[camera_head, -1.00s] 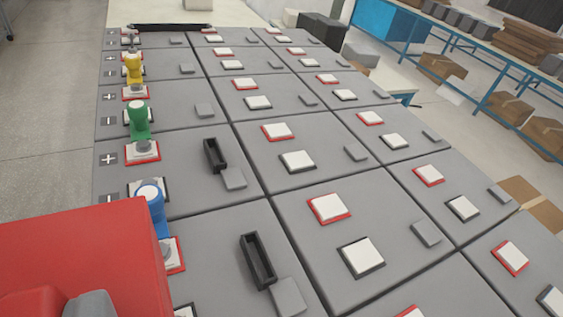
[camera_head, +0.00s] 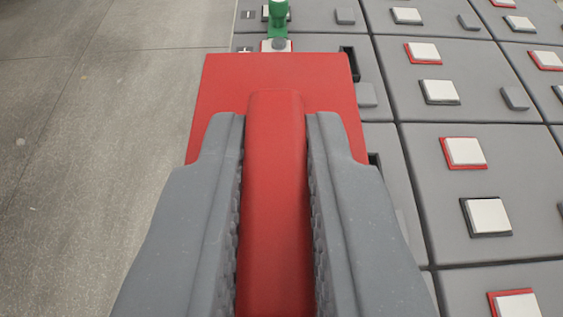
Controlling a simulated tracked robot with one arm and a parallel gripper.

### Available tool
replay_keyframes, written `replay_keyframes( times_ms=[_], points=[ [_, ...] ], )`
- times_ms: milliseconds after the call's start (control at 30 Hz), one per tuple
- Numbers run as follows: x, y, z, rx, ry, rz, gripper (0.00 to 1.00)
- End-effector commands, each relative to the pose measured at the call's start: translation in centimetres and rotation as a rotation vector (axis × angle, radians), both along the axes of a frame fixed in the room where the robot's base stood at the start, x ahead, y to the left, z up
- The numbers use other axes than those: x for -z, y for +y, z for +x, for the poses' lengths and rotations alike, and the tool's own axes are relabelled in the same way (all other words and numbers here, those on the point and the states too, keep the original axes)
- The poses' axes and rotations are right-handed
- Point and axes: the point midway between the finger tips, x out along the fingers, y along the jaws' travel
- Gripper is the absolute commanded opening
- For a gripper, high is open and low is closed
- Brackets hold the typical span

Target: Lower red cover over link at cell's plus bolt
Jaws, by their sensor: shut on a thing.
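My gripper (camera_head: 277,125) is shut on the raised handle of a red cover (camera_head: 330,80), with one grey finger on each side of it. The cover's flat plate spreads out beyond the fingertips, over the left column of battery cells. The cover and fingers hide what lies below, including any blue link. A green link (camera_head: 277,22) shows beyond the cover's far edge. A bolt (camera_head: 278,43) on a white pad with a red rim stands at its near end, by a plus mark. I cannot tell how high the cover is above the cells.
Grey battery cells (camera_head: 515,90) with white pads in red or black rims fill the right side. A black slotted holder (camera_head: 349,62) stands just right of the cover's far corner. Bare concrete floor (camera_head: 90,120) lies to the left.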

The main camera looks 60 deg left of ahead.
Motion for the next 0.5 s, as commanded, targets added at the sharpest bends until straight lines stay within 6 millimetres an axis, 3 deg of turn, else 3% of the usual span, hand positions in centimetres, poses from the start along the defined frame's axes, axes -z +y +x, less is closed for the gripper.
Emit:
replay_keyframes(
  times_ms=[500],
  points=[
    [2.9,0.3,-0.2,-0.006,0.000,-0.001,0.00]
  ],
)
